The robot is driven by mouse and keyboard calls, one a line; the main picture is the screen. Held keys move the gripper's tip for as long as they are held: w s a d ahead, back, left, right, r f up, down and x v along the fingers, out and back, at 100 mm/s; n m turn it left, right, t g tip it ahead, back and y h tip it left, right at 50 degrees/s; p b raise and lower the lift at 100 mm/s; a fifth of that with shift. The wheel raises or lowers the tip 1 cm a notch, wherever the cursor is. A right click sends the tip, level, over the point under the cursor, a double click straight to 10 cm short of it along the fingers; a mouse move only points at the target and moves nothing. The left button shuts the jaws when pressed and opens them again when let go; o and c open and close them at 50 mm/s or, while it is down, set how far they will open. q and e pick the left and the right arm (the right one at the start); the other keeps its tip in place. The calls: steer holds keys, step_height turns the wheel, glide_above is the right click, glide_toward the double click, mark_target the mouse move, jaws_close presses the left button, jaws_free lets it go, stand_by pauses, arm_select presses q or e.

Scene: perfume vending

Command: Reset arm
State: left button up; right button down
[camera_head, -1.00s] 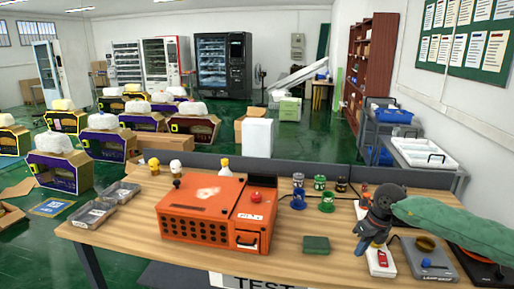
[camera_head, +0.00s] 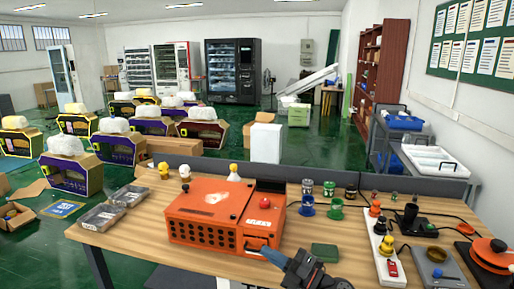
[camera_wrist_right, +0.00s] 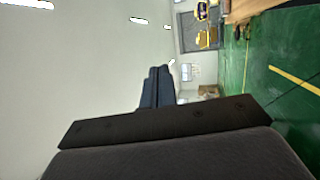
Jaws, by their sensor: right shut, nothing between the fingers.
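My right gripper (camera_head: 265,251) comes in from the bottom edge of the head view, dark with blue-grey fingers. It shows in front of the right front corner of the orange machine (camera_head: 208,207); I cannot tell whether it touches it. In the right wrist view its fingers (camera_wrist_right: 157,88) are together with nothing between them, against a pale wall and green floor. My left gripper is not in view.
On the wooden table (camera_head: 150,212), a dark green block (camera_head: 325,252) lies right of my right gripper. A white power strip (camera_head: 382,247), a grey scale (camera_head: 437,268) and several small jars stand at the right. Grey trays (camera_head: 103,217) lie at the left.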

steer(key=s+d+f+m+t+h, duration=0.2)
steer(key=s+d+f+m+h, duration=0.1)
steer(key=d+f+m+h, duration=0.55)
steer(key=s+d+f+m+t+h, duration=0.3)
steer(key=d+f+m+h, duration=0.25)
steer(key=m+h, duration=0.6)
steer(key=s+d+f+m+g+y, duration=0.15)
steer(key=s+f+m+g, duration=0.25)
steer(key=s+f+g, duration=0.55)
steer(key=s+d+f+m+g+y, duration=0.15)
steer(key=s+f+m+g, duration=0.35)
steer(key=s, duration=1)
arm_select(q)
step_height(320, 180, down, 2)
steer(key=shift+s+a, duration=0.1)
arm_select(e)
steer(key=s+a+f, duration=0.1)
steer(key=a+f, duration=0.1)
steer(key=f, duration=1.2)
steer(key=s+a+f+n, duration=0.1)
steer(key=a+f, duration=0.1)
steer(key=f, duration=1.2)
steer(key=shift+s+a+f, duration=0.2)
steer(key=shift+s, duration=0.2)
